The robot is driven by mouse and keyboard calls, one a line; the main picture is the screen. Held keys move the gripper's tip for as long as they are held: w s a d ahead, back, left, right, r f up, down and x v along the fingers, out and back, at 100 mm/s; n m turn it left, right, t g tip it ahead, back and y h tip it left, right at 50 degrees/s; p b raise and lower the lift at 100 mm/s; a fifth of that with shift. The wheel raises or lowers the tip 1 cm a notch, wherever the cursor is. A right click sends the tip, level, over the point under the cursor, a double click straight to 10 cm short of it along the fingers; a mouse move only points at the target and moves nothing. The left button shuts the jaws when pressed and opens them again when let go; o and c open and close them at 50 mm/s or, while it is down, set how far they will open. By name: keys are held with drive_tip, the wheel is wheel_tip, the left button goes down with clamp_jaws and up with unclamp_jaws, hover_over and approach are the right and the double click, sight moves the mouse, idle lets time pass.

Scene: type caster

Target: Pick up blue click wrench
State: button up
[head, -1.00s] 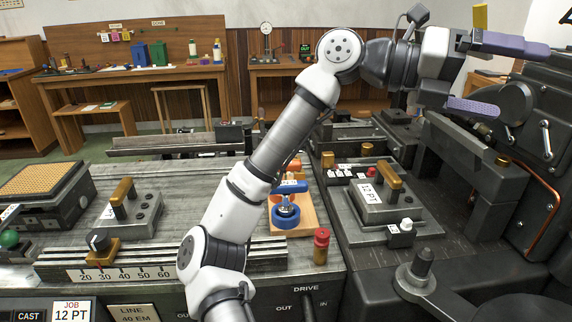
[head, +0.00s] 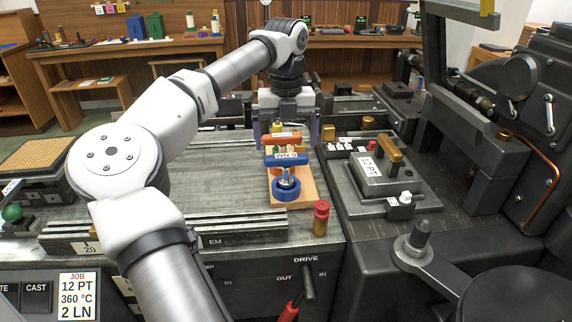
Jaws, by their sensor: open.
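The blue click wrench (head: 287,160) has a blue handle with a white label. It lies crosswise on a small wooden stand (head: 306,188) on the machine bed. My gripper (head: 286,140) points down over the back part of the stand. Its purple fingers are spread wide apart, one to the left and one to the right, and it looks empty. The fingers seem to be behind the blue handle, nearer an orange-handled tool (head: 281,137). I cannot tell the exact height of the fingertips over the stand.
A blue ring-shaped piece (head: 286,194) sits at the stand's front. A red-capped cylinder (head: 321,217) stands just right of it. A dark block with a brass handle (head: 389,148) lies further right. The bed left of the stand is clear.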

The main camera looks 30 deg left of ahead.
sight(286, 155)
wheel_tip(286, 155, down, 8)
drive_tip(key=shift+s+f+p, duration=0.1)
drive_tip(key=shift+p, duration=0.95)
drive_tip(key=c, duration=0.7)
wheel_tip(286, 155, up, 20)
drive_tip(key=shift+r+b, duration=0.1)
drive_tip(key=shift+b, duration=0.9)
